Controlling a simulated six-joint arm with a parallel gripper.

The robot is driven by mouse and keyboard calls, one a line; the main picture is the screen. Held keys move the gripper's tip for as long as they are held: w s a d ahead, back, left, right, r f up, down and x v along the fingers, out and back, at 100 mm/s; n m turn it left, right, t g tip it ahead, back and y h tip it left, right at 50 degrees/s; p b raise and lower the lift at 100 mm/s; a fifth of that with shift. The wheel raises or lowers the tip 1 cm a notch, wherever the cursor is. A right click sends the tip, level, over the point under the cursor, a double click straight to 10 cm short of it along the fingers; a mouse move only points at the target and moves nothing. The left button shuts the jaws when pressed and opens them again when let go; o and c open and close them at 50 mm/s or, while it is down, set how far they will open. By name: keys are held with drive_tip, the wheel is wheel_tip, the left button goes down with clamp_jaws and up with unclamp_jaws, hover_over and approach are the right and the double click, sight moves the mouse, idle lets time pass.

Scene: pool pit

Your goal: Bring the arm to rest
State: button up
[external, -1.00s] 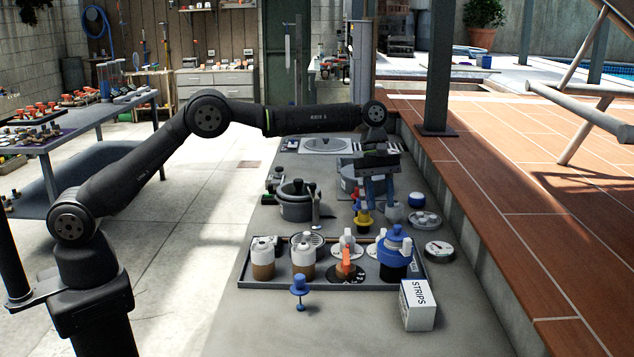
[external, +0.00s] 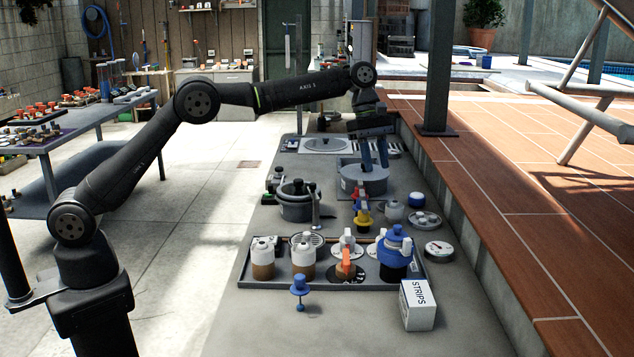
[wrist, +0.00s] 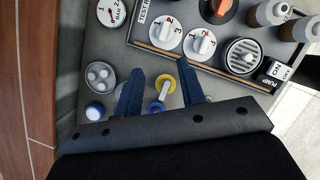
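My gripper (external: 374,160) hangs from my raised arm above the far part of the grey counter (external: 225,330). Its two blue fingers point down and stand apart with nothing between them. In the wrist view the open gripper (wrist: 165,92) shows a yellow-collared valve (wrist: 166,85) below, in the gap between the fingers. That yellow valve (external: 363,218) stands on the counter in the external view, apart from the fingers. A grey round pot (external: 362,180) stands behind or below the fingertips in the external view.
A tray (external: 330,286) holds bottles, dials and a blue-topped valve (external: 395,250). A STRIPS box (external: 418,305) and a small blue knob (external: 300,290) stand in front. Another pot (external: 296,205) stands left. A dark post (external: 437,70) rises right of the arm.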

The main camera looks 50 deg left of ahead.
drive_tip(key=shift+s+f+n+t, duration=0.35)
drive_tip(key=shift+s+f+n, duration=0.25)
drive_tip(key=shift+n, duration=0.35)
drive_tip(key=shift+s+f+n+t, duration=0.4)
drive_tip(key=shift+s+n, duration=0.25)
drive_tip(key=shift+n, duration=0.25)
drive_tip(key=shift+s+f+n+t, duration=0.4)
drive_tip(key=shift+s+n, duration=0.25)
drive_tip(key=shift+n, duration=0.3)
